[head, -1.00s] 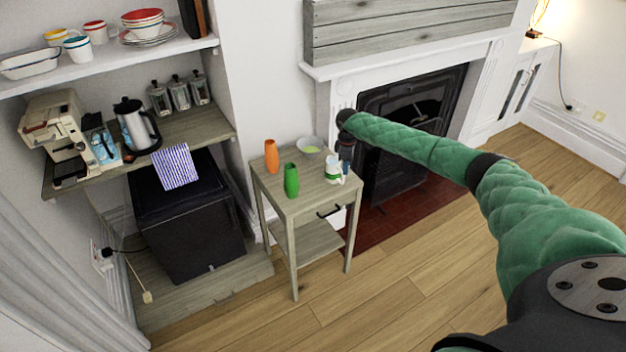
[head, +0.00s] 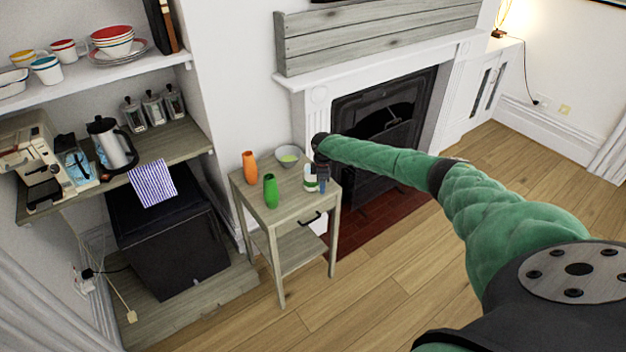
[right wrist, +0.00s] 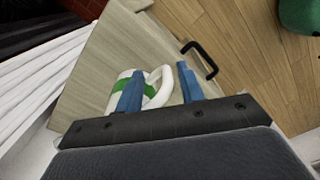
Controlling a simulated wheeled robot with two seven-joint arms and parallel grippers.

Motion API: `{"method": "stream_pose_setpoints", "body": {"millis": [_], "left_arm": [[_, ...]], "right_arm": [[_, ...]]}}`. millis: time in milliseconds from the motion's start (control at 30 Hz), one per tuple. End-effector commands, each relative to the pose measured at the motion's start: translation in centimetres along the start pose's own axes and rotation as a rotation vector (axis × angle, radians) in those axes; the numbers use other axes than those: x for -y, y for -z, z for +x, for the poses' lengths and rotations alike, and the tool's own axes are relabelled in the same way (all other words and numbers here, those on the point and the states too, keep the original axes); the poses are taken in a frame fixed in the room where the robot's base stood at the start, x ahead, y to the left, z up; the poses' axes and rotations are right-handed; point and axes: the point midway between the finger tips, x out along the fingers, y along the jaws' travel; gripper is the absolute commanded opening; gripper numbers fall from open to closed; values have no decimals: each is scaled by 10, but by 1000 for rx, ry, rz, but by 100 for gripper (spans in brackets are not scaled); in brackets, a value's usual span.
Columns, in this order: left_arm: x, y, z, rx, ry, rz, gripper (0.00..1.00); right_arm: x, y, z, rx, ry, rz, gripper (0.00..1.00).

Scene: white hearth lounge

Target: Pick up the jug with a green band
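The white jug with a green band (head: 310,178) stands on the small wooden side table (head: 292,205), near its right edge. In the right wrist view the jug (right wrist: 121,87) shows its green band and white handle. My right gripper (head: 322,182) points down right beside the jug, on its right side. In the right wrist view the right gripper (right wrist: 157,84) has its two blue fingers apart, with the handle between them. The left finger overlaps the jug in the picture; I cannot tell whether it touches. My left gripper is not in view.
The fireplace (head: 385,120) is behind and to the right. A shelf with a kettle (head: 112,145) is at left. The wooden floor in front is clear.

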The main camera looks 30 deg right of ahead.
Motion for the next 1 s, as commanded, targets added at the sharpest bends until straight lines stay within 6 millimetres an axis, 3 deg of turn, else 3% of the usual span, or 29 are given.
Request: {"method": "stream_pose_setpoints", "body": {"millis": [200,433,633,1000], "left_arm": [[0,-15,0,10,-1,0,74],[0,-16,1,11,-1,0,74],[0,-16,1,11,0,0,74],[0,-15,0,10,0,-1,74]], "right_arm": [[0,0,17,0,0,1,38],[0,0,18,0,0,1,38],[0,0,18,-1,0,0,0],[0,0,17,-1,-1,1,0]]}}
